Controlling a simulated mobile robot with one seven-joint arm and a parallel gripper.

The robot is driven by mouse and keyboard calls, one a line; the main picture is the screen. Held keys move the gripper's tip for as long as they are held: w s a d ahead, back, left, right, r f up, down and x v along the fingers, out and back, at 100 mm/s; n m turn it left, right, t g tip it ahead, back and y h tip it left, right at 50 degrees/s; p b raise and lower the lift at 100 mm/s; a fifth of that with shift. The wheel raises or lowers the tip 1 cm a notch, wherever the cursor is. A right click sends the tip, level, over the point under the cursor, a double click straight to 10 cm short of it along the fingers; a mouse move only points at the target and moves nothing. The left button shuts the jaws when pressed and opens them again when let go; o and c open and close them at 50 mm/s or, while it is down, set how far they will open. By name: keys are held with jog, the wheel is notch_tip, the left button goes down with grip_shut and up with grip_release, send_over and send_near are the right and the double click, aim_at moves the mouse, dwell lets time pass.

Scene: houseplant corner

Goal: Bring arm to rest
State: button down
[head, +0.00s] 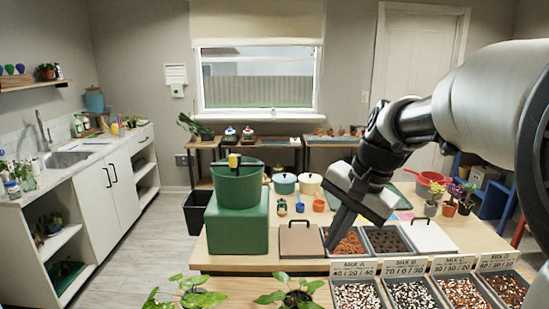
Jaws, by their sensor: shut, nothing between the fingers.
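My arm reaches in from the right edge of the head view and bends down over the wooden table (235,262). My gripper (333,243) points down and to the left, its fingers together and nothing held between them. Its tips are at the left side of a bin of reddish-brown mix (350,245); I cannot tell whether they touch it. The gripper and wrist hide part of the table behind them.
A green pot (238,186) stands on a green block (236,226) left of my gripper. A brown-lidded bin (300,240) is beside the fingers. Labelled mix bins (410,296) and leafy plants (184,296) are in front. Open floor (150,250) lies left.

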jog(key=s+d+r+n+t+h+p, duration=0.1)
jog(key=s+n, duration=0.3)
jog(key=s, duration=0.5)
jog(key=s+d+r+n+t+h+p, duration=0.1)
jog(key=s+r+n+t+p, duration=0.1)
jog(key=s, duration=0.6)
jog(key=shift+s+r+n+h+p, duration=0.4)
jog(key=shift+r+n+p, duration=0.25)
jog(key=shift+n, duration=0.45)
